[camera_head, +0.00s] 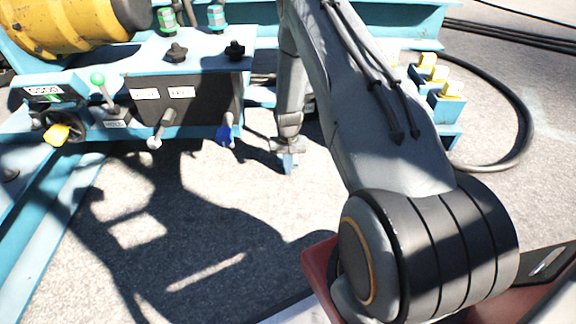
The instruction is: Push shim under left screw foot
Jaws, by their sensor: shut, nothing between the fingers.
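My gripper (290,158) hangs fingers-down near the middle of the view, right of the control panel. It is shut and appears empty; its tip is small and partly in shadow. I cannot pick out the shim with certainty. Yellow-topped pieces (452,90) sit on a light-blue stepped support (444,112) at right, but I cannot tell whether one is the shim. I cannot make out the left screw foot. Two black star knobs (176,52) (235,50) stand on the light-blue top of the panel.
A light-blue frame (45,245) runs along the left. A yellow drum (65,28) is at upper left. A black cable (522,105) curves at right. Shadowed ground in front is clear.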

